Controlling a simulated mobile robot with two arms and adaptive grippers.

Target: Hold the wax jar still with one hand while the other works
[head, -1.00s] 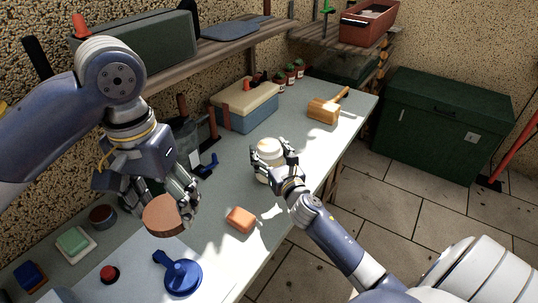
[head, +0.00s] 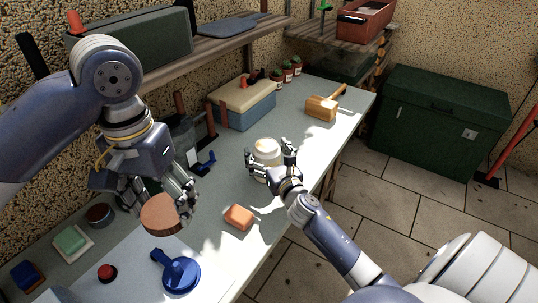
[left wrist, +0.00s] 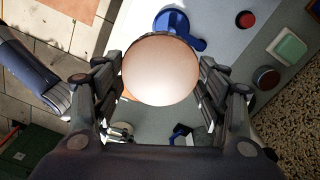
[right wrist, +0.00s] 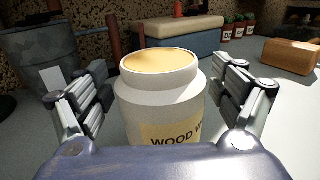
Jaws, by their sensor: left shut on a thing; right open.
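The wax jar (head: 266,150) stands upright on the bench; it is white with a tan top and a label reading "WOOD W". In the right wrist view the jar (right wrist: 163,105) is between the fingers of my right gripper (right wrist: 160,100), with gaps on both sides. My right gripper (head: 270,162) is open around it. My left gripper (head: 168,200) is shut on a round brown thing (head: 160,214) and holds it above the bench to the left of the jar. The round thing (left wrist: 160,70) fills the middle of the left wrist view.
An orange block (head: 239,217) lies in front of the jar. A wooden mallet (head: 322,107) and a cream-and-blue box (head: 243,105) are further back. A blue lidded item (head: 181,275), a red button (head: 107,273) and a green block (head: 70,239) are near the left. A shelf hangs above.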

